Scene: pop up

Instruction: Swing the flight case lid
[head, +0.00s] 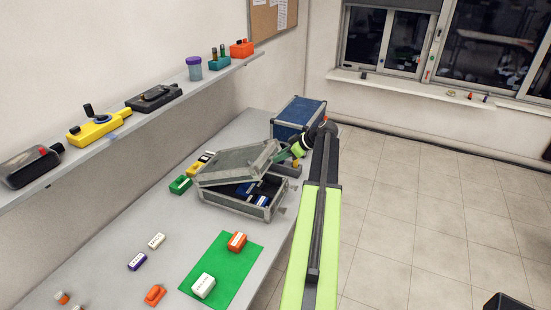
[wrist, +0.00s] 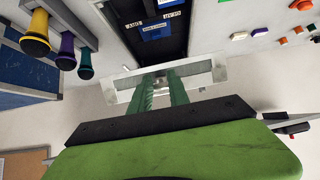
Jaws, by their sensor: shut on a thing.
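The flight case (head: 232,206) stands on the bench in the head view, grey with metal edges. Its grey lid (head: 232,166) is partly raised and tilted, and dark blue items show in the gap. My gripper (head: 291,157) is at the lid's right side. In the wrist view the green fingers of my gripper (wrist: 161,80) are closed at the lid's pale metal edge (wrist: 206,79), holding it. Labelled blue items (wrist: 157,33) lie in the dark case interior beyond. The exact grip spot is partly hidden by the fingers.
A blue case (head: 299,112) stands behind. A green mat (head: 222,270) with an orange block (head: 237,242) and a white block (head: 203,285) lies in front. A wall shelf (head: 130,121) holds several tools. Several capped handles (wrist: 70,50) sit near the blue case in the wrist view.

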